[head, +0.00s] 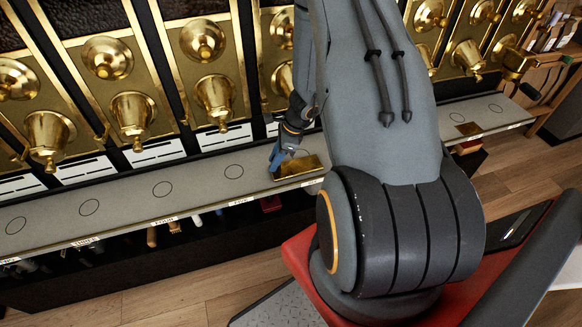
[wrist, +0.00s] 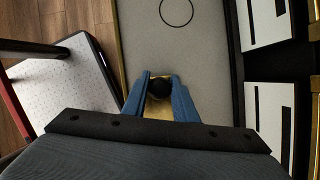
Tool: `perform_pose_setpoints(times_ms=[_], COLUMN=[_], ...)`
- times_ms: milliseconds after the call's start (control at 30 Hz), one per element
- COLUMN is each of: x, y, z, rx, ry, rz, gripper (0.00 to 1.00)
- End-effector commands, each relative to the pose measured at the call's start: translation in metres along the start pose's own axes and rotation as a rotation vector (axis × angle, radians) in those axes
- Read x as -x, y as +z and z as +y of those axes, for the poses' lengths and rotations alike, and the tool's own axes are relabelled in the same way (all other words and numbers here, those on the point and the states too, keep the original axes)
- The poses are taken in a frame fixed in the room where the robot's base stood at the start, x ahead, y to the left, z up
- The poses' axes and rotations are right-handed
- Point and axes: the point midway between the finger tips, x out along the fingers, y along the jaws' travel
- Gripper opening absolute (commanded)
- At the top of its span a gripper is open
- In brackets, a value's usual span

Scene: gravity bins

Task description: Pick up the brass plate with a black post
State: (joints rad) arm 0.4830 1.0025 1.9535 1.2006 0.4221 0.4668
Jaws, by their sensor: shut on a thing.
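The brass plate (head: 303,167) lies at the shelf's front edge in the head view, below my gripper. Its black post (wrist: 159,87) shows in the wrist view as a dark round top between my blue fingers. A part of the brass plate also shows under the post in the wrist view (wrist: 158,111). My gripper (head: 277,158) is shut on the black post from above, with a finger on each side of it. The lower part of the post is hidden by the fingers. I cannot tell whether the plate touches the shelf.
The grey shelf (head: 120,208) carries a row of printed circles and runs below several brass gravity bins (head: 133,112). White label cards stand behind the shelf. The shelf left of my gripper is clear.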

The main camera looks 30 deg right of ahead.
Motion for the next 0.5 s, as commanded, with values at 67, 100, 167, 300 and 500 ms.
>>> perform_pose_setpoints(times_ms=[67,100,167,300,500], x=[0.000,0.000,0.000,0.003,0.017], y=[0.000,0.000,0.000,0.001,0.007], z=[0.000,0.000,0.000,-0.001,-0.001], rx=[0.000,0.000,0.000,0.000,0.001], ry=[-0.001,-0.001,-0.001,-0.001,-0.003], rz=[0.000,0.000,0.000,0.000,0.000], gripper=[0.00,0.00,0.00,0.00,0.00])
